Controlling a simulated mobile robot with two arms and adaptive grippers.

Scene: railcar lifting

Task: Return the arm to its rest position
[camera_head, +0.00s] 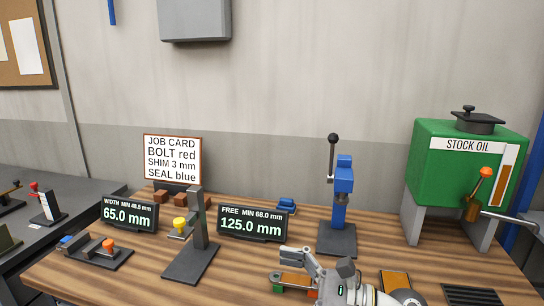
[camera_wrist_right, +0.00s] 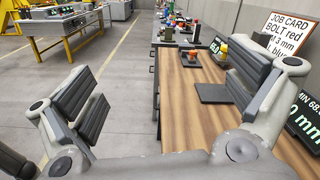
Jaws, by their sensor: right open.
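My right gripper (camera_head: 318,262) is at the bottom centre of the head view, above the front part of the wooden workbench (camera_head: 130,282). In the right wrist view my right gripper (camera_wrist_right: 165,90) shows its two padded fingers wide apart. Nothing is between them; the bench and the floor show through the gap. Part of my right arm (camera_head: 400,298) comes in from the lower right of the head view. My left gripper is in neither view.
A job card (camera_head: 172,158), two displays (camera_head: 130,214) (camera_head: 252,222), a grey post stand (camera_head: 198,235) and a blue lever press (camera_head: 340,200) stand on the bench. A green oil tank (camera_head: 440,170) stands at right. An orange-topped fixture (camera_head: 295,281) lies by the gripper.

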